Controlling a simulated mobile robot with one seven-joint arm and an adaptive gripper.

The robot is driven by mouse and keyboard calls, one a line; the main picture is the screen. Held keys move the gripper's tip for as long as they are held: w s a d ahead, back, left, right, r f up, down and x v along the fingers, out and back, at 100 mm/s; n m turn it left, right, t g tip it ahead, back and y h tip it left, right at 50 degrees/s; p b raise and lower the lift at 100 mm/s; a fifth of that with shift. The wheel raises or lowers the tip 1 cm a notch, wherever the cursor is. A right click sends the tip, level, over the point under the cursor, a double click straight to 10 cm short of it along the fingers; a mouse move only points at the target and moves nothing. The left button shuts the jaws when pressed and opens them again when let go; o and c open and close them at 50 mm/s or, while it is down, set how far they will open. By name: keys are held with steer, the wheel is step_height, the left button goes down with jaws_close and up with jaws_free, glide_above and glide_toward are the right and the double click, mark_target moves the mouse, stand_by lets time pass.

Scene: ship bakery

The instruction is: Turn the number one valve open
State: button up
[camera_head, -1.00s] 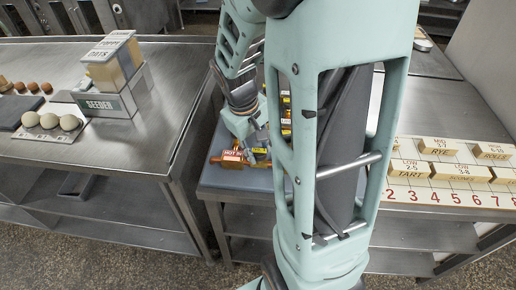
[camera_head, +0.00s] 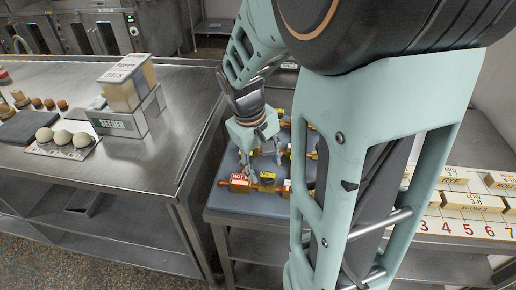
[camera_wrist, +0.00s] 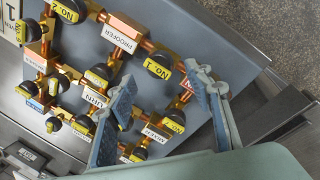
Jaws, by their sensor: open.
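A copper pipe manifold (camera_wrist: 127,25) with several dark round valve knobs under yellow number labels lies on a blue-grey board. In the wrist view, a knob whose label seems to read NO. 1 (camera_wrist: 157,68) sits between the tips of my open gripper (camera_wrist: 160,76). I cannot tell whether the fingers touch it. A knob labelled NO. 2 (camera_wrist: 67,12) is at the upper left, and another yellow-labelled knob (camera_wrist: 174,125) lies between the fingers closer to the palm.
White tags marked PROOFER (camera_wrist: 118,39) and others sit along the pipes, with neighbouring knobs close by. A steel table (camera_head: 150,165) at the left holds a seeder box (camera_head: 122,120) and dough balls (camera_head: 62,138). Labelled blocks (camera_head: 472,202) stand on a numbered board at the right.

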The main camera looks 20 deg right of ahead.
steer(key=v, duration=0.7)
steer(key=shift+r, duration=0.4)
steer(key=shift+a, duration=0.1)
